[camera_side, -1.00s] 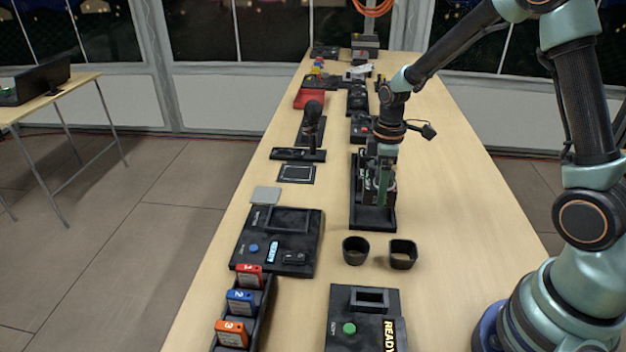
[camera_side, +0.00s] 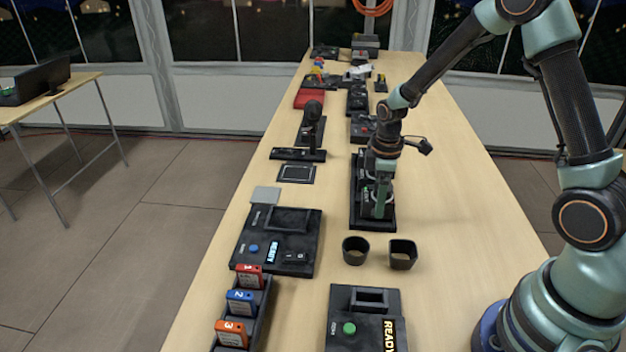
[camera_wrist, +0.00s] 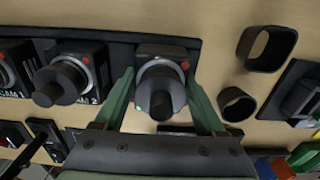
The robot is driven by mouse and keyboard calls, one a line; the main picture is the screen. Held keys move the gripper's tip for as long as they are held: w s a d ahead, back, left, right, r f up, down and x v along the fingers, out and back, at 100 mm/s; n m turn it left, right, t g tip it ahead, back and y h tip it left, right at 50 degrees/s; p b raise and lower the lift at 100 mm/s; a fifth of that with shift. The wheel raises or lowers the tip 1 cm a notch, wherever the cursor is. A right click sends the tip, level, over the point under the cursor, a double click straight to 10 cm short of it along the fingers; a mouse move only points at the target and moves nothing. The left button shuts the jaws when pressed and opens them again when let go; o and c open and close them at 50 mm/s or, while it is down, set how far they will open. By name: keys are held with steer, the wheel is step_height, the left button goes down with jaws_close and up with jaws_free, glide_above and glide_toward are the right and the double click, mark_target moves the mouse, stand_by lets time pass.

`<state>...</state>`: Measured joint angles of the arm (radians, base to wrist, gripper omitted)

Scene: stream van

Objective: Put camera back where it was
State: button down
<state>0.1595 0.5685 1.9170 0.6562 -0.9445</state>
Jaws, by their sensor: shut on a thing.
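My gripper (camera_side: 379,208) points down over the near end of the long black camera tray (camera_side: 388,224). In the wrist view its two green fingers stand either side of a black camera (camera_wrist: 160,88) with a round lens and a red dot, and they are shut on it. This camera is upright at the right end of the tray (camera_wrist: 115,36), in line with the other cameras. I cannot tell if its base touches the tray. A camera marked CAM 2 (camera_wrist: 62,83) stands beside it, with CAM 1 (camera_wrist: 10,75) further left, partly cut off.
Two dark cups, one round (camera_side: 356,250) and one squarer (camera_side: 403,254), stand close in front of the tray. A black panel marked READY (camera_side: 366,318) is nearer, and another device (camera_side: 262,255) lies left. The table's right side is clear.

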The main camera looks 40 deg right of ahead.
jaws_free()
steer(key=shift+r, duration=0.15)
step_height(320, 180, up, 12)
steer(key=shift+r, duration=0.1)
steer(key=shift+s+a+r, duration=0.1)
steer(key=shift+r, duration=0.5)
steer(key=s+a+r+m+t, duration=0.5)
steer(key=s+r+m, duration=0.3)
steer(key=s, duration=0.3)
steer(key=shift+a+r+m+t, duration=0.15)
steer(key=shift+a+m+t, duration=0.15)
steer(key=shift+a+m, duration=0.25)
